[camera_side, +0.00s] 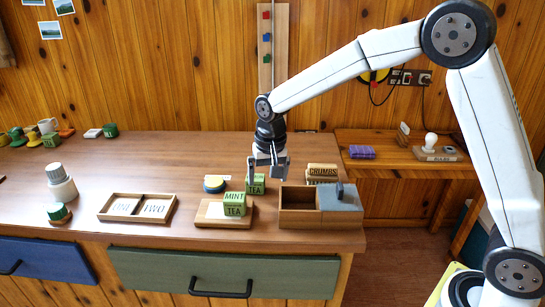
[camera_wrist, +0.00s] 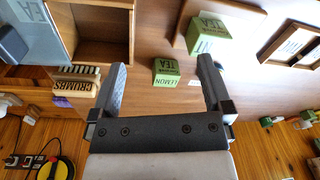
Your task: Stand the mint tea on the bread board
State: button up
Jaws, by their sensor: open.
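A lemon tea box (camera_wrist: 166,72) shows between the fingers in the wrist view; in the side view the lemon tea (camera_side: 257,184) is partly hidden by a finger.
A wooden box with a grey lid (camera_side: 340,198) stands right of the board. A two-part tray (camera_side: 137,208) lies left, with clear counter between.

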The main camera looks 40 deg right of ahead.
jog(key=s+d+f+n, duration=0.2)
jog(key=s, duration=0.8)
jog(key=s+d+f+n+t, duration=0.1)
jog(key=s+d+f+n, duration=0.1)
jog(key=s, duration=0.8)
jog(key=shift+d+f+n+t, duration=0.3)
jog(key=shift+d+n, duration=0.1)
jog(key=shift+n, duration=0.4)
